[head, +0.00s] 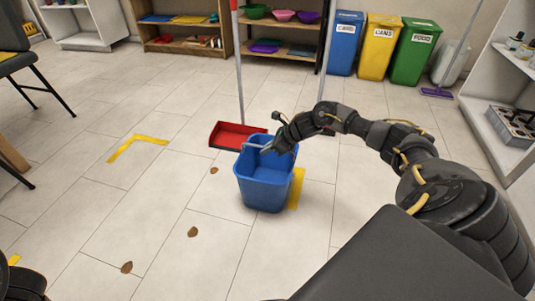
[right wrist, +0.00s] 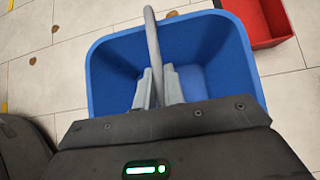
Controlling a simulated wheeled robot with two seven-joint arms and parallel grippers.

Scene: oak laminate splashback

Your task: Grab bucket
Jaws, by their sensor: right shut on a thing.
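The blue bucket (head: 264,188) stands upright on the tiled floor in the middle of the head view, with its grey handle raised across the opening. My right gripper (head: 270,148) reaches in from the right, over the bucket's rim. In the right wrist view the blue bucket (right wrist: 103,80) opens below me and looks empty in the part that shows. The grey handle (right wrist: 151,45) runs between the fingers of my right gripper (right wrist: 158,75), which is shut on it. At the lower left edge of the head view a dark part of me shows, but no left gripper fingers.
A red dustpan (head: 232,136) stands just behind the bucket. Yellow floor tape (head: 297,188) lies beside it. Brown spots (head: 193,232) dot the floor. Blue, yellow and green bins (head: 379,46) stand at the back.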

